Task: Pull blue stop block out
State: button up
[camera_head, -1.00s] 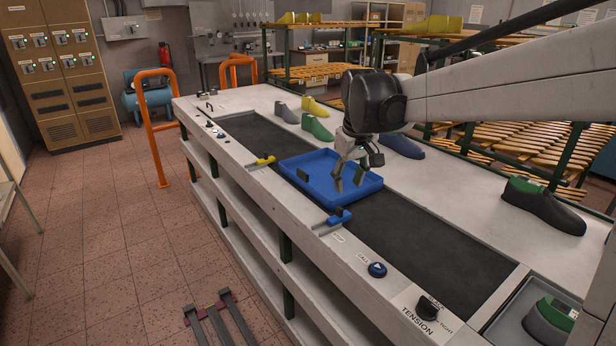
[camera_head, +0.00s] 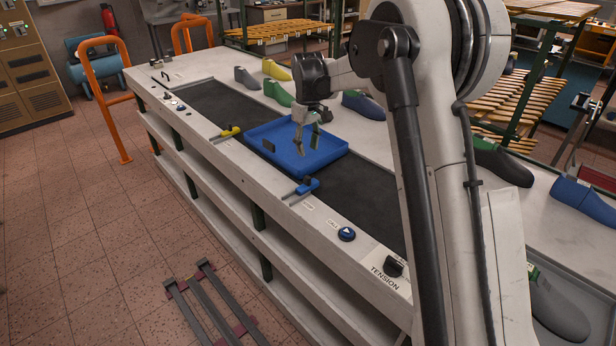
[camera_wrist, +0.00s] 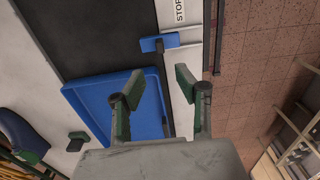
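The blue stop block (camera_head: 307,186) sits at the near edge of the dark belt, at the front right corner of the blue tray (camera_head: 330,155). A small dark knob stands on it, and its slide runs onto the bench rim. In the wrist view the blue stop block (camera_wrist: 160,43) lies just beyond my fingertips, close to the tray's end. My gripper (camera_head: 307,142) hangs over the blue tray, fingers pointing down. In the wrist view my gripper (camera_wrist: 158,85) is open, with nothing between its green-padded fingers.
A yellow stop block (camera_head: 229,132) sits farther left on the same rim. A round blue call button (camera_head: 347,234) and the tension knob (camera_head: 393,267) lie to the right. Several shoe lasts, including a green one (camera_head: 279,93), stand behind the belt. The tray appears empty.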

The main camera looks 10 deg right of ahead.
aim_at(308, 177)
notch_tip(308, 177, down, 13)
jog(key=shift+r+p, duration=0.2)
jog(key=shift+p, duration=0.45)
jog(key=shift+c, duration=0.3)
grip_shut()
